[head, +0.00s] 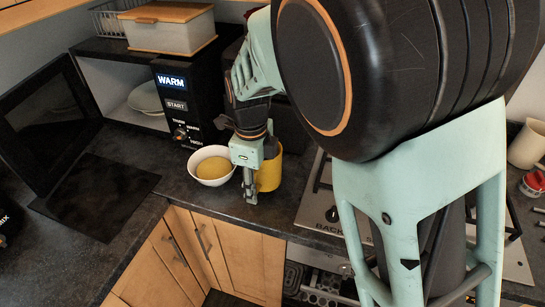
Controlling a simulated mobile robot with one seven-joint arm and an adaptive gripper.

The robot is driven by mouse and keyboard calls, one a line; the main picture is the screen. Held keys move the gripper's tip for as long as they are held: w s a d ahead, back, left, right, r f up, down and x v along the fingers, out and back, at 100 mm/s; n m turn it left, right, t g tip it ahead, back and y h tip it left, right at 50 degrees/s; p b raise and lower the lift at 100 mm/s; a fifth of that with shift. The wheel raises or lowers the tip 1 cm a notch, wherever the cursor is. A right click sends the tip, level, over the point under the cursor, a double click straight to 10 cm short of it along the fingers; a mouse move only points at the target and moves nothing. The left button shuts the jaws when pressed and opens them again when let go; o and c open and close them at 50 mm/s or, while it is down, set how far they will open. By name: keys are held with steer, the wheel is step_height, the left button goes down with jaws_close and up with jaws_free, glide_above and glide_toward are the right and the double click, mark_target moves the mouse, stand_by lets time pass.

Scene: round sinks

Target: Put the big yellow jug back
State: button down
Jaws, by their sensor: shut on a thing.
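The big yellow jug (269,172) stands upright at the front of the dark counter, partly hidden behind my gripper. My gripper (250,196) points down at the jug's left side, shut on the jug. Whether the jug rests on the counter or hangs just above it, I cannot tell. Its handle and far side are hidden.
A white bowl (213,181) with a yellow round thing (214,170) in it sits close to my gripper's left. Behind stands an open microwave (183,105) with white plates (146,97) inside; its door (45,125) swings out left. A stove (319,207) lies to the right.

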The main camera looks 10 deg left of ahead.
steer(key=f+b, duration=0.3)
steer(key=shift+w+f, duration=0.25)
steer(key=shift+f, duration=0.1)
steer(key=shift+r, duration=0.1)
steer(key=c, duration=1.2)
jaws_free()
steer(key=shift+f, duration=0.2)
steer(key=r, duration=0.8)
steer(key=r+p, duration=0.1)
steer(key=r, duration=0.3)
steer(key=shift+s+r, duration=0.15)
steer(key=shift+s, duration=0.2)
